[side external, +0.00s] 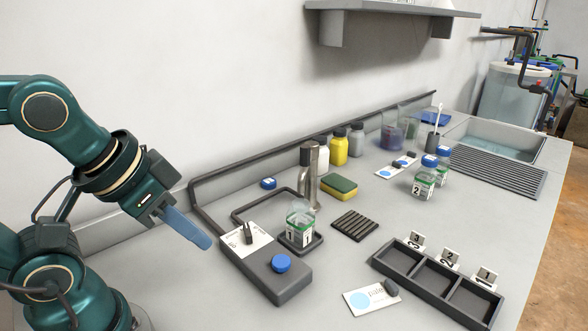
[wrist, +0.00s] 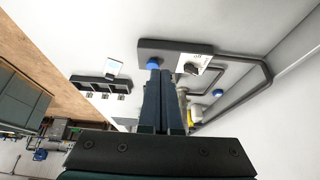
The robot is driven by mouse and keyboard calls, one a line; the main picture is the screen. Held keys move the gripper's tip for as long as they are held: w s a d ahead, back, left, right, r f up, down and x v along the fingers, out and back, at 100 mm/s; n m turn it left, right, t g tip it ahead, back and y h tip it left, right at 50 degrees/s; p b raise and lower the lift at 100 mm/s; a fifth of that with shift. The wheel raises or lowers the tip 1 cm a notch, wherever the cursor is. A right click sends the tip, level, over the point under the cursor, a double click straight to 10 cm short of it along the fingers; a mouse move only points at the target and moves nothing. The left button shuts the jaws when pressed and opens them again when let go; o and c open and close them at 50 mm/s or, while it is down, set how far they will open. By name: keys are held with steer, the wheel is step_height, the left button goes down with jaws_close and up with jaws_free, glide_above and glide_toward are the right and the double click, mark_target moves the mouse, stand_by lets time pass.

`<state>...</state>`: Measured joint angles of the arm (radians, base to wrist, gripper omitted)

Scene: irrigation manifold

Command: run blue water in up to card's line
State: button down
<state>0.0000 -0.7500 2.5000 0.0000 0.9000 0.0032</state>
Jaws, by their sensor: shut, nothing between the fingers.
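My gripper (side external: 208,243) is shut and empty, in the air left of the grey control box (side external: 290,290). In the wrist view its fingers (wrist: 165,78) overlap the box's near edge. The box carries a round blue button (side external: 282,263) and a dark lever (side external: 248,234) on a white plate; both the button (wrist: 153,64) and lever (wrist: 189,69) show in the wrist view. A clear jar numbered 1 (side external: 300,229), green-rimmed, stands uncapped under the metal tap (side external: 310,170); its water level cannot be made out. A card with a blue disc (side external: 360,301) lies in front, under a grey stone.
An empty three-part tray (side external: 436,277) with number tags lies at front right. Jars including one numbered 2 (side external: 424,184), a sponge (side external: 340,187), bottles (side external: 338,148), a slatted mat (side external: 355,226) and another card (side external: 384,173) stand behind. A pipe runs along the wall.

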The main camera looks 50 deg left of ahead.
steer(key=m, duration=0.1)
steer(key=m+t+y, duration=0.2)
steer(key=m+t, duration=0.1)
steer(key=m, duration=2.1)
glide_above(278, 265)
steer(key=shift+f, duration=4.45)
steer(key=shift+f, duration=0.1)
steer(key=shift+f, duration=0.3)
